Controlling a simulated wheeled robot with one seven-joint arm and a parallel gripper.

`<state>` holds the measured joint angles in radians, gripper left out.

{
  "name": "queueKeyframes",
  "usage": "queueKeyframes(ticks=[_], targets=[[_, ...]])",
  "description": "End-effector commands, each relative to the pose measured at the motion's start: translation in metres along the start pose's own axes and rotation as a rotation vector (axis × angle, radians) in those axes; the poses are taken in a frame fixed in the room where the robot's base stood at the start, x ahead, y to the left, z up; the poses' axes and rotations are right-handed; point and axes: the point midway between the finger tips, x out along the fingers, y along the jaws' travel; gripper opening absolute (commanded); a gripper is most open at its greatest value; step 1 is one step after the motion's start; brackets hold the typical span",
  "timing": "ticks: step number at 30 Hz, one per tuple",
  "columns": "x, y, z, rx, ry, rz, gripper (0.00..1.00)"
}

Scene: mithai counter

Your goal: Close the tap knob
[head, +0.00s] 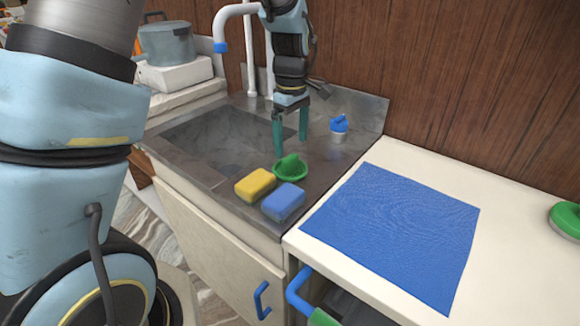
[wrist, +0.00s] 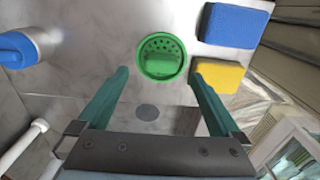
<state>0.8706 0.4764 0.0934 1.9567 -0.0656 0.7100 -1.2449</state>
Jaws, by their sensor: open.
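A blue knob (head: 339,124) on a short grey metal stub stands at the right rear of the steel sink counter. Its blue top also shows at the left edge of the wrist view (wrist: 15,48). I cannot tell whether it is turned on or off. A white tap spout (head: 220,22) with a blue tip curves over the sink at the back left; I see no water from it. My gripper (head: 291,145) is open and empty, pointing down over the counter. It is left of the blue knob and apart from it. Its fingers show in the wrist view (wrist: 160,78).
A green holed dish (head: 290,173) lies below and in front of my gripper. A yellow sponge (head: 255,185) and a blue sponge (head: 283,202) lie at the counter's front edge. A blue mat (head: 395,230) covers part of the white counter. A wooden wall (head: 440,80) stands behind.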

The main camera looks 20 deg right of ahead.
Motion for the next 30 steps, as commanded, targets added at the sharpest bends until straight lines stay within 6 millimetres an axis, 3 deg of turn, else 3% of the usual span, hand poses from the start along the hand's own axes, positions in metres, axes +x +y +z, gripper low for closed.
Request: queueKeyframes(ticks=[11, 20, 30], targets=[[0.046, -0.004, -0.002, 0.000, -0.002, -0.003, 1.00], [0.051, -0.003, -0.002, 0.001, -0.001, -0.001, 0.99], [0.050, -0.003, -0.002, 0.001, -0.001, -0.001, 0.61]])
